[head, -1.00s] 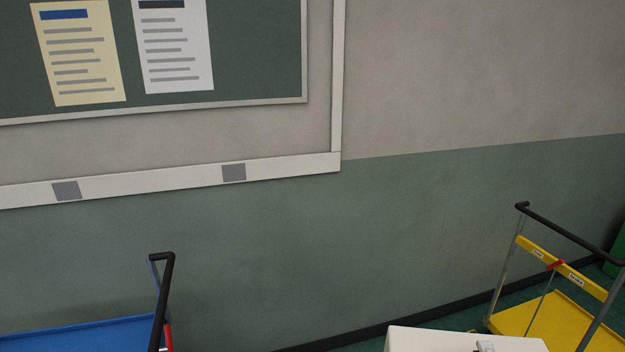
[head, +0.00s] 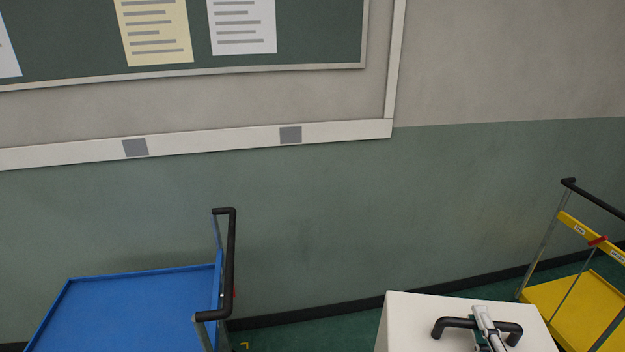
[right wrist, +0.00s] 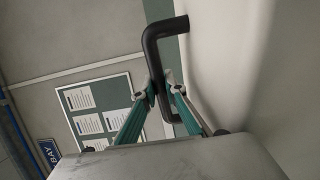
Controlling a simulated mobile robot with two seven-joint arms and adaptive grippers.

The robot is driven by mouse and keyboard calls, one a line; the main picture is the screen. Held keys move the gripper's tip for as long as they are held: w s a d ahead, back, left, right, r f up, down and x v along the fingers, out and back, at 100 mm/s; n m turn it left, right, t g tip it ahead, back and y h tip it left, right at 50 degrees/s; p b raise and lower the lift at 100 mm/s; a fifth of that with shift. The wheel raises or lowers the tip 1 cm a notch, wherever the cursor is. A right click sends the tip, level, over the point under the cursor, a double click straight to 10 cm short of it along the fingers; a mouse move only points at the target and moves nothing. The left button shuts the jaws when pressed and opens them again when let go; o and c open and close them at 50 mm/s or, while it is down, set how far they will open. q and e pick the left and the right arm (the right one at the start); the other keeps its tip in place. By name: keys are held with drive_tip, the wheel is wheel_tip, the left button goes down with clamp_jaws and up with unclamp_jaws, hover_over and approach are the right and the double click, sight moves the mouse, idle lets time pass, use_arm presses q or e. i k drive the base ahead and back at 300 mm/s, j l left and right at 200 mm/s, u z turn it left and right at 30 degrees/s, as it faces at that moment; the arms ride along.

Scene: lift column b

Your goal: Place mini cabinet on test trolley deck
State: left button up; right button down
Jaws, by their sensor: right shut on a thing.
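The white mini cabinet (head: 410,322) is at the bottom right of the head view, with a black handle (head: 452,322) on its top. My right gripper (head: 483,318) is shut on that handle; its two teal fingers (right wrist: 160,90) also close on it in the right wrist view. The cabinet's lower part is cut off by the frame edge. A blue trolley deck (head: 130,310) is at the lower left, empty where it shows. A yellow trolley deck (head: 565,305) is at the right. I cannot read which is the test trolley. My left gripper is not in view.
A black push handle (head: 230,265) rises at the blue deck's right end. The yellow trolley has a label bar and a black rail (head: 595,198). Green floor (head: 300,335) shows between blue trolley and cabinet. A wall with a notice board (head: 310,40) stands behind.

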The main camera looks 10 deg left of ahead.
sight(127, 326)
drive_tip(key=k+j+u, duration=0.25)
drive_tip(key=j, duration=0.45)
drive_tip(key=k+j+u, duration=0.25)
drive_tip(key=j, duration=0.4)
drive_tip(key=j+u, duration=0.2)
drive_tip(key=j, duration=0.55)
drive_tip(key=j+u, duration=0.25)
drive_tip(key=j, duration=0.5)
drive_tip(key=j+u, duration=0.25)
drive_tip(key=l+u, duration=0.25)
drive_tip(key=l, duration=0.3)
drive_tip(key=i, duration=0.05)
